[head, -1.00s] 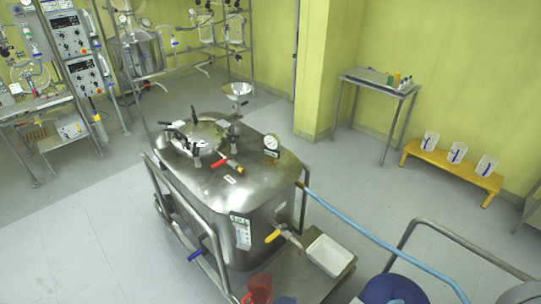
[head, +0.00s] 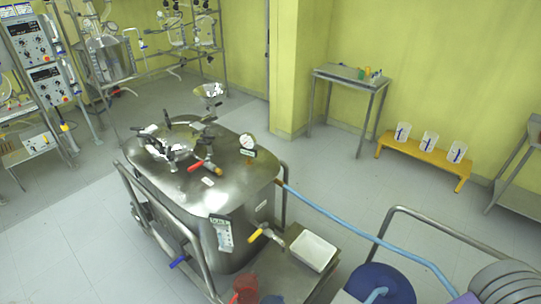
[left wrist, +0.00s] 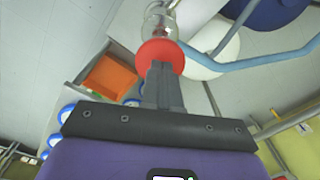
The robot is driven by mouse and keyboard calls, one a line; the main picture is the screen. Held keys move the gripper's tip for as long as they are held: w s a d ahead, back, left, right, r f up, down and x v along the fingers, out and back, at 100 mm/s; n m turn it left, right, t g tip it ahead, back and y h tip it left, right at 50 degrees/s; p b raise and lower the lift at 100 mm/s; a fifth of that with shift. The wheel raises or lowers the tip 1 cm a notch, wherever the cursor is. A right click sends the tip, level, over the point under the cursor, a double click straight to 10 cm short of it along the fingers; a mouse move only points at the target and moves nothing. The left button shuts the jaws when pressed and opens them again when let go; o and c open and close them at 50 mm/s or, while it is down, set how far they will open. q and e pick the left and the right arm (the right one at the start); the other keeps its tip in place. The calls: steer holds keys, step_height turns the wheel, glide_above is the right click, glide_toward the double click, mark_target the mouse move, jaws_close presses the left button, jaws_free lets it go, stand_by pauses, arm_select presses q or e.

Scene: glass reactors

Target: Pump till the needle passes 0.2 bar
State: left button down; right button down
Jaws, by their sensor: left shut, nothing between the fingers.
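A steel vessel (head: 215,195) stands on a wheeled frame in the middle of the head view. A round white-faced gauge (head: 247,142) stands on its top right side; its needle is too small to read. A light blue hose (head: 345,217) runs from the vessel to the lower right; a light blue hose also shows in the left wrist view (left wrist: 262,60). My left gripper (left wrist: 159,66) is shut and empty in the left wrist view. Its tips overlap a red round piece (left wrist: 161,50) with a shiny stem beyond; I cannot tell whether they touch.
The vessel has a red-handled valve (head: 200,164) on top and a yellow-handled valve (head: 255,235) in front. A white tray (head: 313,250) and a blue drum (head: 372,284) stand to its right. An orange bin (left wrist: 108,77) shows in the left wrist view.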

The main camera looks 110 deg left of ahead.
arm_select(q)
steer(key=shift+s+f+b, duration=0.1)
steer(key=shift+f+b, duration=2.2)
steer(key=shift+f, duration=1.45)
step_height(320, 180, up, 9)
steer(key=p, duration=0.7)
steer(key=shift+r, duration=0.1)
steer(key=shift+f+b, duration=3.15)
steer(key=shift+f, duration=1.45)
steer(key=shift+r, duration=0.15)
step_height(320, 180, up, 9)
steer(key=p, duration=0.6)
steer(key=shift+p, duration=0.4)
